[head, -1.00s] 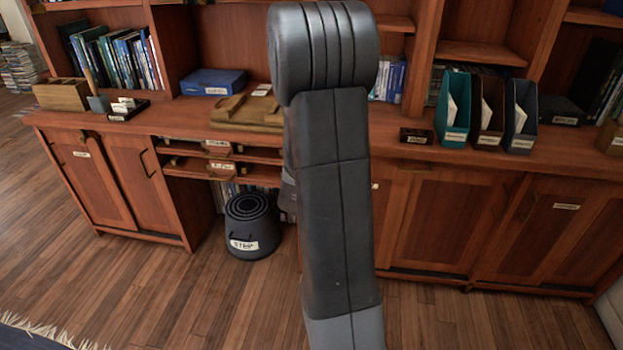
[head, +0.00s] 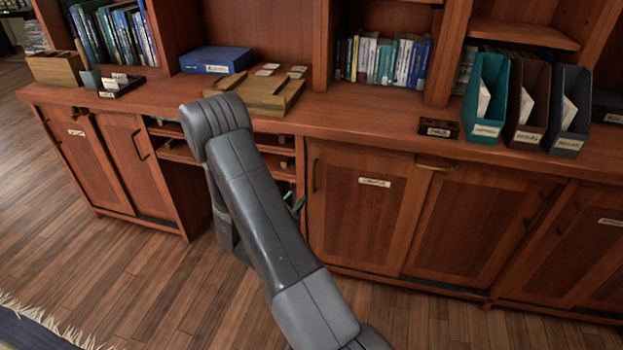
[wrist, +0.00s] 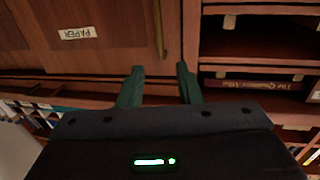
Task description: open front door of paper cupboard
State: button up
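The paper cupboard (head: 340,225) is the wooden door just right of the open shelf gap in the head view. It is shut, with a white label (head: 375,182) and an upright brass handle (head: 315,176) near its left edge. The wrist view looks upside down; the label (wrist: 77,33) reads PAPER there, and the handle (wrist: 159,28) stands ahead of my fingers. My gripper (wrist: 160,66) is open and empty, its two green fingers spread and apart from the handle. In the head view my gripper (head: 296,204) is mostly hidden behind my arm, left of the door.
The shelf gap beside the door shows small shelves (wrist: 255,50) and a dark book (wrist: 262,84). The countertop (head: 370,125) overhangs above, with wooden trays (head: 285,93), a small dark box (head: 438,128) and upright file holders (head: 487,98). Wooden floor (head: 150,290) is open in front.

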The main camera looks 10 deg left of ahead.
aim_at(313, 177)
jog(key=b+x, duration=0.1)
jog(key=x, duration=1.1)
grip_shut()
jog(key=shift+d, duration=0.1)
